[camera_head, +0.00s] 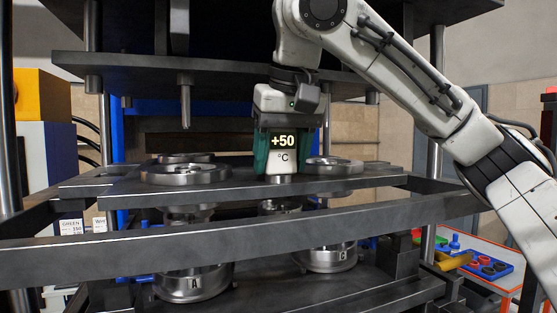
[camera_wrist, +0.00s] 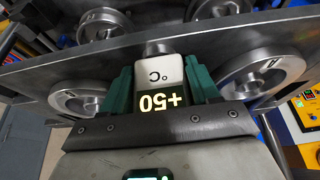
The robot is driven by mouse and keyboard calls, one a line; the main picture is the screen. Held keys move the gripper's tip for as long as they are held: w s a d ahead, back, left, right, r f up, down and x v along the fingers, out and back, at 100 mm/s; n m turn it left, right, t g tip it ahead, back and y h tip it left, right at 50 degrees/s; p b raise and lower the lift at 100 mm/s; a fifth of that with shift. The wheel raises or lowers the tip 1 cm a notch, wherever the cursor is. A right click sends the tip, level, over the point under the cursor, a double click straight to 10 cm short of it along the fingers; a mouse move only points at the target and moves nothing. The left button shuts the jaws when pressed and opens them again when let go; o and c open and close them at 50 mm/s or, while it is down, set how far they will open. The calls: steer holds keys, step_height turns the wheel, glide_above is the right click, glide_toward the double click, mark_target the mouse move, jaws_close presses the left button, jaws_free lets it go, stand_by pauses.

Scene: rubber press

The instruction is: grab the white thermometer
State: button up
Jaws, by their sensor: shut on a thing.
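The white thermometer (camera_head: 283,158) has a black display reading "+50 °C". My gripper (camera_head: 283,150) points down over the press plate, and its green fingers are shut on the thermometer's two sides. The wrist view shows the thermometer (camera_wrist: 160,73) upside down between the green fingers of my gripper (camera_wrist: 160,85). A round metal foot (camera_wrist: 157,48) at the thermometer's tip is at the plate; I cannot tell whether it touches.
The dark upper press plate (camera_head: 240,180) carries several round metal moulds, one at left (camera_head: 185,173) and one at right (camera_head: 333,165). A dark bar (camera_head: 240,245) crosses in front. Moulds marked A (camera_head: 193,284) and C (camera_head: 330,257) sit below. A red-edged table (camera_head: 480,265) stands at right.

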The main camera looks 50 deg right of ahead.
steer(key=c, duration=0.5)
steer(key=shift+r, duration=0.15)
